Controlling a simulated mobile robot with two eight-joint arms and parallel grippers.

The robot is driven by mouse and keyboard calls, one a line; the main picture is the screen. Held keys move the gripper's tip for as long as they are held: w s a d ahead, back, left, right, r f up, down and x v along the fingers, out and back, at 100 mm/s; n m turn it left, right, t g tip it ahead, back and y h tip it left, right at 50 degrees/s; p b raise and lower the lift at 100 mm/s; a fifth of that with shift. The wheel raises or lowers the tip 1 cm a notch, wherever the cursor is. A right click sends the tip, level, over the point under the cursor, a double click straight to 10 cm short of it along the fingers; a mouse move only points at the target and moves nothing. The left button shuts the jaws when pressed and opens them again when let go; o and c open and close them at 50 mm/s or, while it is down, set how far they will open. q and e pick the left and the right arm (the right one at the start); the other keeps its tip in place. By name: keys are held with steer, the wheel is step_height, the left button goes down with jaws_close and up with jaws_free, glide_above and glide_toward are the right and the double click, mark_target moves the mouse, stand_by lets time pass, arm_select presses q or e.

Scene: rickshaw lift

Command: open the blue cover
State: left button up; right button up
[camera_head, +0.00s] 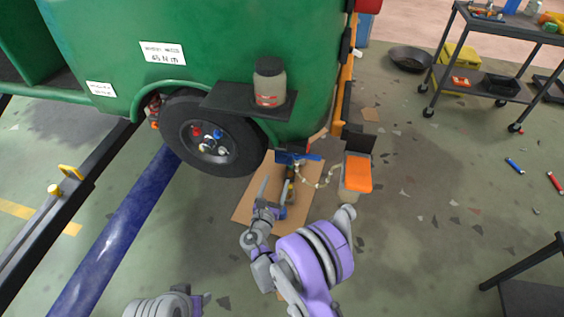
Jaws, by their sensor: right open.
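A blue part (298,157), which may be the blue cover, sits low beside the green rickshaw body, just right of the wheel. It is small and partly hidden by nearby dark parts, so I cannot tell how far it is open. My right gripper (274,188) is open just below it in the picture, over a cardboard sheet (247,207). I see nothing held in its jaws, and whether a finger touches the blue part is unclear. At the bottom left only a purple and grey piece of my left arm shows; its gripper is out of view.
The wheel (233,150) and a black shelf with a jar (269,83) are close to the gripper. An orange box (357,174) stands to its right, with a chain between. A blue beam (110,245) lies at left. A cart (480,87) stands back right.

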mark_target(282, 160)
steer(key=shift+n+t, duration=0.3)
steer(key=shift+n, duration=0.1)
steer(key=x, duration=0.7)
steer(key=a+f+x, duration=0.1)
steer(key=x, duration=0.2)
steer(key=shift+w+d+b, duration=0.15)
steer(key=shift+w+b, duration=0.25)
steer(key=shift+w, duration=0.1)
jaws_close()
stand_by(0.5)
